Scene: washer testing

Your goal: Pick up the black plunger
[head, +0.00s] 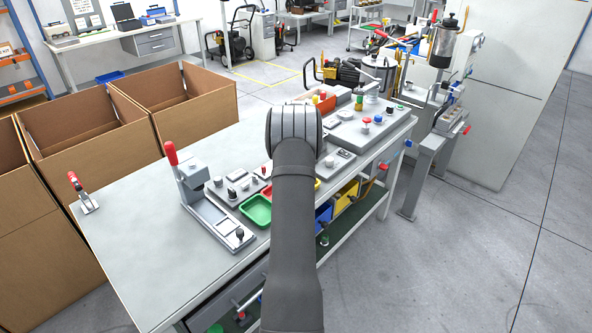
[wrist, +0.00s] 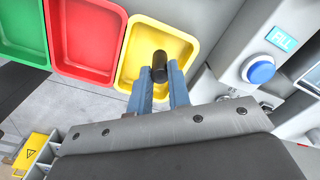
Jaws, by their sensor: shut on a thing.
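In the wrist view, my gripper (wrist: 160,80) has its two blue fingers closed on the black plunger (wrist: 160,64), a short dark cylinder. The plunger shows between the fingertips, over the yellow tray (wrist: 185,33). I cannot tell whether it touches the tray. In the head view my own arm hides the gripper and the plunger. Only a sliver of the yellow tray (head: 317,184) shows beside my arm.
The red tray (wrist: 86,35) and green tray (wrist: 22,30) adjoin the yellow one. A blue button (wrist: 261,70) with a "FILL" label is to the right. A red-handled toggle press (head: 190,180) stands on the bench (head: 140,220). The bench's left part is mostly clear.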

